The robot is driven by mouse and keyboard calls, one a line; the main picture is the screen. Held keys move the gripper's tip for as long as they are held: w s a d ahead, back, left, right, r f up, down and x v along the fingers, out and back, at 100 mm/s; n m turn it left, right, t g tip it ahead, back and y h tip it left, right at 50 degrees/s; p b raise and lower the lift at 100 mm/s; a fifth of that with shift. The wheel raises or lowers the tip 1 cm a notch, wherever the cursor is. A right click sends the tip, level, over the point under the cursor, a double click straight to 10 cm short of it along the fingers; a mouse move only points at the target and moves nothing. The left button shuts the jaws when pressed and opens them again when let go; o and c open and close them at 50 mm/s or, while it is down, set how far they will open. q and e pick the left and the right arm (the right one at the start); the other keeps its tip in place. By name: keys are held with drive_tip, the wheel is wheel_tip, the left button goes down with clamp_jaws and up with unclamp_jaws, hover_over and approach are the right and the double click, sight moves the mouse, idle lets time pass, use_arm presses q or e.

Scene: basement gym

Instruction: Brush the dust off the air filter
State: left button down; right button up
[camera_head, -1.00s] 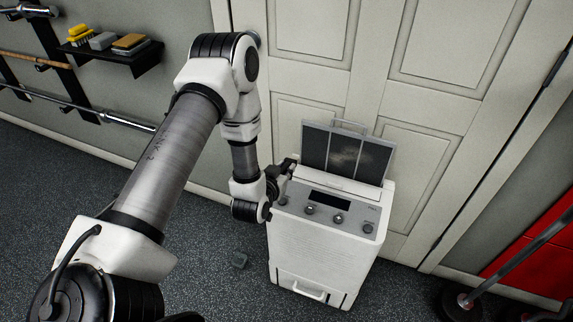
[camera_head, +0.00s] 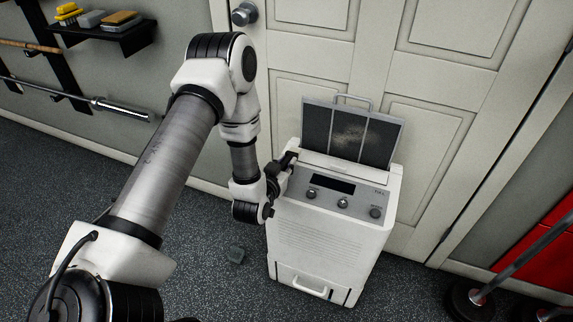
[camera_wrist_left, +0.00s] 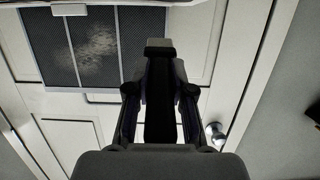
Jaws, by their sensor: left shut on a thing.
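The air filter (camera_head: 318,125) is a dark mesh panel in a light frame with a wire handle on top. It stands upright out of the top of a white appliance (camera_head: 330,235). A pale dust patch shows on its mesh; the filter also appears upside down in the left wrist view (camera_wrist_left: 55,45). My left gripper (camera_head: 288,160) is beside the appliance's upper left edge, left of the filter. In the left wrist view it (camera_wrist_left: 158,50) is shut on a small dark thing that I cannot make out. My right gripper is not in view.
A wall shelf (camera_head: 125,35) at upper left holds a yellow brush (camera_head: 68,12) and blocks. A white door (camera_head: 430,130) stands close behind. A rack with weights (camera_head: 470,300) is at lower right.

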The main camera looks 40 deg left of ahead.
sight(296, 149)
use_arm(q)
drive_tip(key=shift+s+r, duration=0.1)
drive_tip(key=shift+r, duration=0.1)
drive_tip(key=shift+r+x, duration=0.25)
drive_tip(key=shift+x, duration=0.75)
drive_tip(key=shift+r+x, duration=0.25)
drive_tip(key=shift+x, duration=0.75)
drive_tip(key=shift+r+x, duration=0.2)
drive_tip(key=shift+x, duration=0.8)
